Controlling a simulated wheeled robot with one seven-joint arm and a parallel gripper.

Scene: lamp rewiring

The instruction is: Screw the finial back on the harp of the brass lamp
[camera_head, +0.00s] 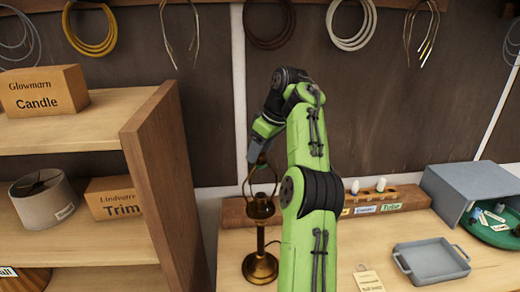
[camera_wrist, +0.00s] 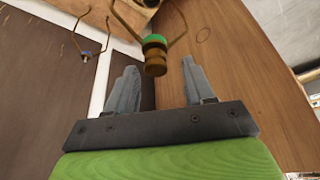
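The brass lamp (camera_head: 260,262) stands upright on the bench, beside the shelf unit. The wire harp (camera_head: 246,186) rises from its socket, and its top is partly hidden by my gripper (camera_head: 257,153). In the wrist view the harp's two wires (camera_wrist: 123,22) meet at a green band. A brown-brass stepped knob, which looks like the finial (camera_wrist: 155,64), sits against that band. My gripper (camera_wrist: 159,80) is open, with one finger on each side of the knob and visible gaps to both. I cannot tell whether the knob is screwed tight.
The wooden shelf's side panel (camera_head: 165,185) stands close left of the lamp. Right of it are a wooden rack (camera_head: 235,212) with bulbs, a grey tray (camera_head: 432,262), and a blue-grey box (camera_head: 455,190) over a green tray. Wire coils hang on the back wall.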

